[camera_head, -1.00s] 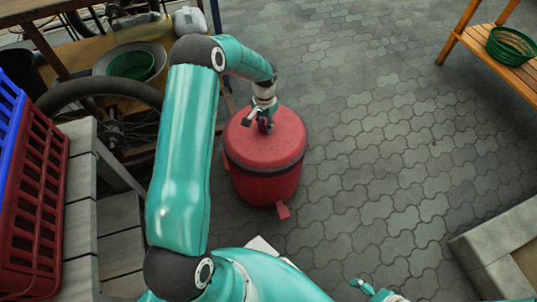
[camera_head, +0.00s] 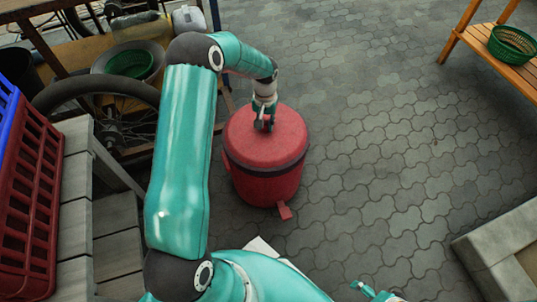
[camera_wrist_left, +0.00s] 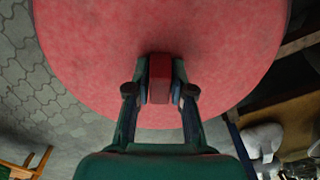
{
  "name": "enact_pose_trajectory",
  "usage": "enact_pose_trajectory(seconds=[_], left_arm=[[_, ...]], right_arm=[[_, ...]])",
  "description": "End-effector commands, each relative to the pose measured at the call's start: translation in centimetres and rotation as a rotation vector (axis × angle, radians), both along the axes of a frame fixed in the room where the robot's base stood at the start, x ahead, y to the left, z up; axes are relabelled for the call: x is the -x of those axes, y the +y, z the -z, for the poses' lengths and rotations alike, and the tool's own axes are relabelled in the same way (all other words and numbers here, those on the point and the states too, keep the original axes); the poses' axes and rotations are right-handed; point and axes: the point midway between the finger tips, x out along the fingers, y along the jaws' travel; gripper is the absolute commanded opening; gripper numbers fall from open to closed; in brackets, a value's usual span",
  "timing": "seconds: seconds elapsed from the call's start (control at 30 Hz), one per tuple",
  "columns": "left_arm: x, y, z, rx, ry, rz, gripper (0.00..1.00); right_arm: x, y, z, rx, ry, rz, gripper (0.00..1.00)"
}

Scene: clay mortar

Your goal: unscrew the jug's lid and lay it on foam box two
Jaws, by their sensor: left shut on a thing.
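The red jug (camera_head: 262,185) stands upright on the paving, with a dark band below its round red lid (camera_head: 285,130). The lid still sits on the jug. My left gripper (camera_head: 264,124) is over the middle of the lid, pointing down. In the left wrist view, my left gripper (camera_wrist_left: 160,92) is shut on the lid's red raised grip (camera_wrist_left: 160,75), one finger on each side. My right gripper (camera_head: 364,288) shows only in part at the bottom edge, apart from the jug; its jaws are too small to read. I cannot make out which thing is foam box two.
Pale grey slatted blocks (camera_head: 100,225) and a red crate (camera_head: 28,200) stand at the left. A wheel (camera_head: 98,88) and a green bowl (camera_head: 130,63) are behind. A pale hollow block (camera_head: 490,245) is at the lower right. Paving right of the jug is clear.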

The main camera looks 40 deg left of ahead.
Motion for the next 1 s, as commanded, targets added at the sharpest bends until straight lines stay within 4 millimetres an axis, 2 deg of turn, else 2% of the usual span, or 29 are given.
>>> enact_pose_trajectory(seconds=[0.03,0.27,0.5,0.77,1.0], left_arm=[[-0.4,0.4,-0.5,-0.01,-0.017,-0.005,0.0],[-0.4,0.6,-0.6,-0.012,-0.017,-0.021,0.0],[-0.3,0.6,-0.8,-0.011,-0.014,-0.197,0.0],[-0.2,0.5,-0.9,-0.009,-0.009,-0.206,0.0],[-0.2,0.4,-0.9,-0.008,-0.01,-0.377,0.0]], right_arm=[[0.0,0.0,-0.1,0.0,0.0,0.0,0.94],[0.0,0.0,0.1,0.0,0.0,0.0,0.94],[0.0,0.0,0.7,0.0,0.0,0.0,0.94],[0.0,0.0,0.6,0.0,0.0,0.0,0.94],[0.0,0.0,1.4,0.0,0.0,0.0,0.94]])
